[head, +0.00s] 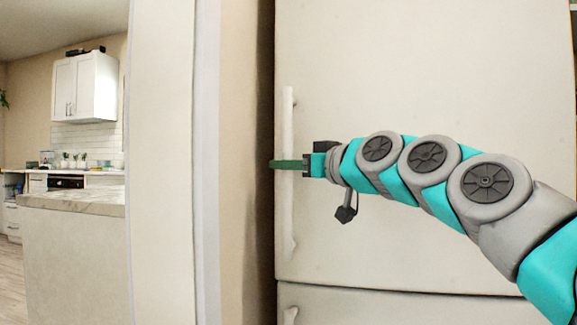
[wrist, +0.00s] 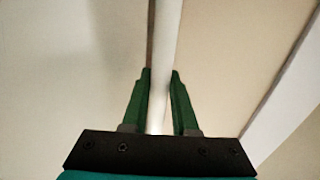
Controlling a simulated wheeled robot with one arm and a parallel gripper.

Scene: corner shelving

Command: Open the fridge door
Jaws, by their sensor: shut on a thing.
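The fridge is white, and its large upper door (head: 400,70) fills the middle and right of the head view. A long white vertical handle (head: 288,220) runs along the door's left edge. My gripper (head: 287,164) is at the handle's middle height, with its green fingers across it. In the wrist view the handle (wrist: 165,50) passes between the two green fingers of my gripper (wrist: 161,85), which are shut on it. The upper door looks closed, its lower edge lined up above the lower door (head: 400,306).
A wall with white trim (head: 165,160) stands close to the fridge's left side. Beyond it at far left are a counter (head: 75,200) and a white wall cabinet (head: 85,85). The lower door has its own handle (head: 290,315).

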